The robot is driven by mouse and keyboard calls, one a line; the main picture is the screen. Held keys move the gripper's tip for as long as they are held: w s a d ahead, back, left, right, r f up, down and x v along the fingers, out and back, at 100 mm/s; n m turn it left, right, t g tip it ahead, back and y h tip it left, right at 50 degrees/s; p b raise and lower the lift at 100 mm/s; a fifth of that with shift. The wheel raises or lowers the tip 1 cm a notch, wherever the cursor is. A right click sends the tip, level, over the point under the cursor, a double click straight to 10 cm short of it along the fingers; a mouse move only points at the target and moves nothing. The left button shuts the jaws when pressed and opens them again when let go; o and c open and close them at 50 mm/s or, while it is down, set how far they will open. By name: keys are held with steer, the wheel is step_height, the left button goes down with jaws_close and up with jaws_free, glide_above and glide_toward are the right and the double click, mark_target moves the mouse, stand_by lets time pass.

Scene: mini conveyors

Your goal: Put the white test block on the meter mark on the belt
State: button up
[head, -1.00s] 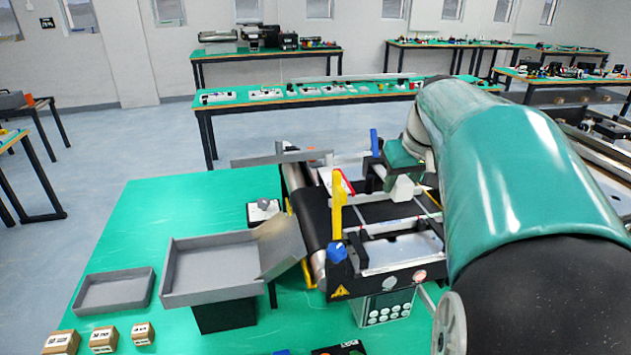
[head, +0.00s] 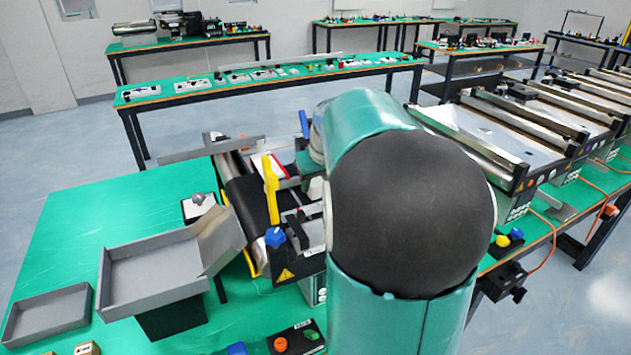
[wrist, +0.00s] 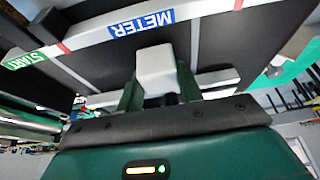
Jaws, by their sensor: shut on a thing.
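The white test block (wrist: 155,68) is between the green fingers of my gripper (wrist: 158,92) in the wrist view, and the gripper is shut on it. The block is over the black belt (wrist: 100,62), close to the blue METER label (wrist: 142,22) on the white rail. A pale line crosses the belt just right of the block. I cannot tell whether the block touches the belt. A green START label (wrist: 24,60) is further left. In the head view, a bit of the white block (head: 314,189) shows beside my arm, which hides most of the belt.
A grey tray (head: 104,285) with a chute stands left of the conveyor. A control box (head: 297,339) is in front. More conveyors (head: 505,140) stand at right.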

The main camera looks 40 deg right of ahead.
steer(key=shift+f, duration=0.15)
steer(key=o, duration=1.1)
steer(key=v, duration=1.2)
steer(key=shift+s, duration=0.1)
